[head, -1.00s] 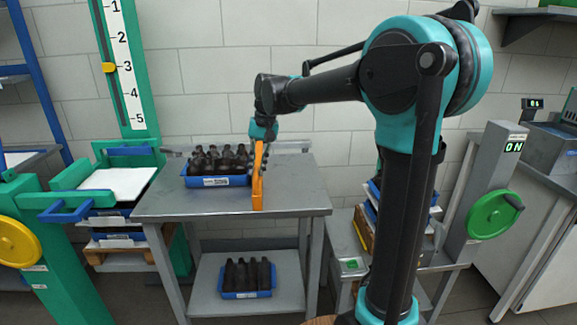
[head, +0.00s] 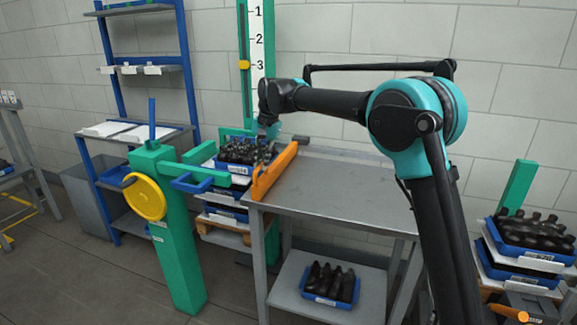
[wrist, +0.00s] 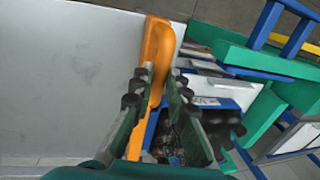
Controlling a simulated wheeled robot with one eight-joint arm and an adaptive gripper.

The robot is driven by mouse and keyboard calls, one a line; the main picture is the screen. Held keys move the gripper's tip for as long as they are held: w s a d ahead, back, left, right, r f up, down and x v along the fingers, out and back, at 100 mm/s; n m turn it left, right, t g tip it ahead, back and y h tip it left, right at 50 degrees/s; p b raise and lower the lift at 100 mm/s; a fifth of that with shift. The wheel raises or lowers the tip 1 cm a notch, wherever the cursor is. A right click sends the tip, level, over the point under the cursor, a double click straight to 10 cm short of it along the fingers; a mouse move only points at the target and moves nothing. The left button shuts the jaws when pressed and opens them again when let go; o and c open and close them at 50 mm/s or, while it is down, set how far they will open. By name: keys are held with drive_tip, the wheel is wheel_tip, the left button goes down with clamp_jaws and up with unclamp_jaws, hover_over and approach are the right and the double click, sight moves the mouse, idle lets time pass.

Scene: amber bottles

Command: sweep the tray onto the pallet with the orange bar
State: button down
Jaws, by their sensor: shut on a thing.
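The blue tray (head: 240,168) of dark bottles is at the left edge of the steel table (head: 340,190), over the stack on the wooden pallet (head: 222,236). Whether it rests fully on the stack is hard to tell. The orange bar (head: 273,172) stands along the table's left edge, close against the tray's right side. My gripper (head: 272,132) is above the bar's far part. In the wrist view my gripper (wrist: 160,85) is shut on the orange bar (wrist: 157,50), with the bottles (wrist: 190,135) partly hidden behind its fingers.
A green post with a yellow wheel (head: 145,197) stands left of the pallet. A green gauge (head: 245,65) rises behind the stack. Another bottle tray (head: 330,298) sits on the table's lower shelf. More loaded trays (head: 530,262) stand at right. The tabletop is clear.

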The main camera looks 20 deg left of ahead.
drive_tip(key=a, duration=0.7)
drive_tip(key=shift+a, duration=0.35)
drive_tip(key=shift+r, duration=0.1)
drive_tip(key=c, duration=1.6)
unclamp_jaws()
drive_tip(key=shift+a, duration=0.15)
drive_tip(key=shift+o, duration=0.6)
wheel_tip(320, 180, up, 12)
drive_tip(key=d, duration=0.2)
drive_tip(key=shift+d+f, duration=0.2)
drive_tip(key=shift+d, duration=0.05)
drive_tip(key=shift+s, duration=0.1)
